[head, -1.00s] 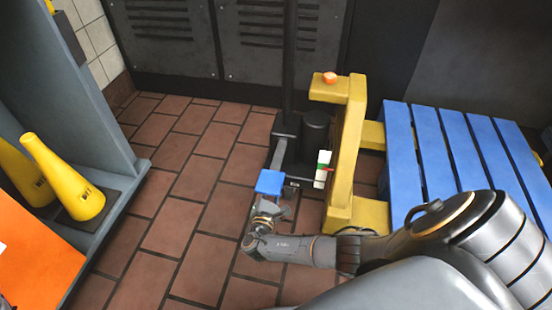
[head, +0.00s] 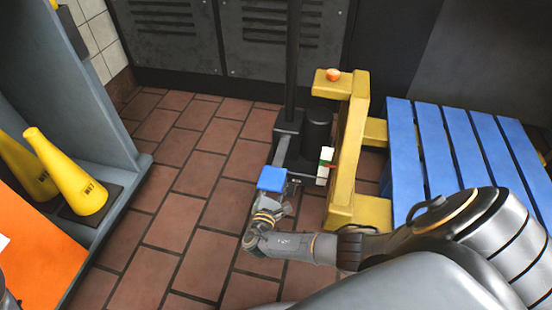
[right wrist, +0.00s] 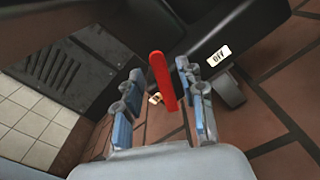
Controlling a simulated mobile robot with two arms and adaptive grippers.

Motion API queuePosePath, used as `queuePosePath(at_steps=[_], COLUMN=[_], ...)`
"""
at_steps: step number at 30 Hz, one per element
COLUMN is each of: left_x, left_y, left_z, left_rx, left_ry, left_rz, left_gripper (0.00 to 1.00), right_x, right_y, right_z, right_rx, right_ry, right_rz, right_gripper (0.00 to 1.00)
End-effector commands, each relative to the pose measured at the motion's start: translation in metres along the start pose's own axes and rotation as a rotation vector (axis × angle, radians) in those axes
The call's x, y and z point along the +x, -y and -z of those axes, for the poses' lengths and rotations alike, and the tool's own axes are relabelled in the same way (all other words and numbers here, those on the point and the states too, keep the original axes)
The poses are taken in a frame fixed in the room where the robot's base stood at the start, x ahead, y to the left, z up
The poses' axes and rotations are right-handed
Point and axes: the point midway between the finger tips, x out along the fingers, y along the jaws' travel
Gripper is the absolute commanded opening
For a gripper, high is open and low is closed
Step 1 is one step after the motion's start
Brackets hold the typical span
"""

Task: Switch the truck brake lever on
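The truck (head: 344,150) is a yellow frame with a dark base and black upright, standing mid-floor in the head view. A red lever (right wrist: 162,82) stands upright near the middle of the right wrist view. A label reading OFF (right wrist: 219,56) is on the dark body beside it. My right gripper (right wrist: 158,98) is open, with blue-padded fingers on either side of the lever in the picture. I cannot tell whether they touch it. In the head view my right gripper (head: 285,190) is low beside the truck's base, and the lever cannot be made out there. My left gripper is not in view.
A blue slatted pallet (head: 436,140) is right of the truck. A grey shelf unit (head: 110,190) with yellow cones (head: 72,180) and an orange panel (head: 45,255) stands left. Dark metal cabinets (head: 260,45) close off the back. Brown floor tiles (head: 180,215) lie clear between shelf and truck.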

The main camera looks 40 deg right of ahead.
Motion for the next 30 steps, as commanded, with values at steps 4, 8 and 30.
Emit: queuePosePath(at_steps=[4,8,30], left_x=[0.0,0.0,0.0], left_y=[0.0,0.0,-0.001], left_z=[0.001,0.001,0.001], left_rx=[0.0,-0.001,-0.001], left_ry=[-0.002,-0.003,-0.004], left_rz=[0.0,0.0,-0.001], left_gripper=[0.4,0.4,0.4], right_x=[-0.023,-0.045,-0.071], right_y=[0.0,0.001,0.0], right_z=[0.001,0.001,0.0], right_rx=[0.001,0.0,-0.001], right_ry=[-0.005,-0.004,0.0], right_rz=[0.001,0.0,0.0], right_gripper=[0.4,0.4,0.4])
